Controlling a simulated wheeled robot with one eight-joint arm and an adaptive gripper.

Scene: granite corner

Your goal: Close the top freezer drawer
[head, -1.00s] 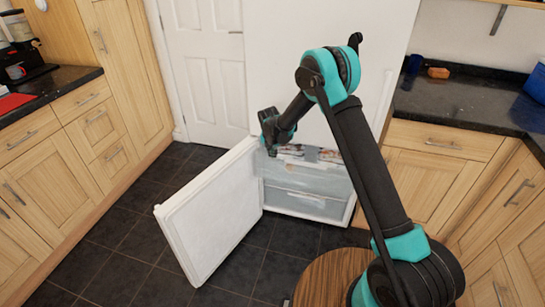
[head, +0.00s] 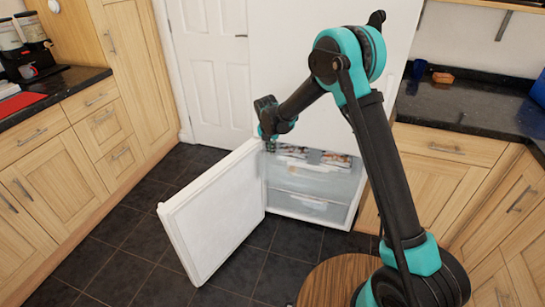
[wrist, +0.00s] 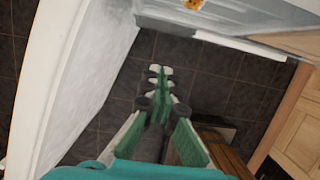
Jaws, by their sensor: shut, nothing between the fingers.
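The freezer's white door (head: 215,210) stands open at the lower left of the fridge-freezer in the head view. Inside, the translucent top drawer (head: 312,182) shows food packages (head: 318,156) over its front; how far out it sits is hard to tell. A lower drawer front (head: 300,207) is below it. My gripper (head: 269,144) hangs by the door's hinge-side top edge, left of the drawer. In the wrist view, my closed, empty fingers (wrist: 160,80) point over the dark floor, between the door (wrist: 85,70) and the drawer front (wrist: 195,18).
A round wooden top (head: 335,280) is at the bottom, by my arm's base. Wooden cabinets (head: 440,175) and a dark counter (head: 460,105) stand on the right; more cabinets (head: 45,180) line the left. The dark tiled floor (head: 125,255) is clear left of the door.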

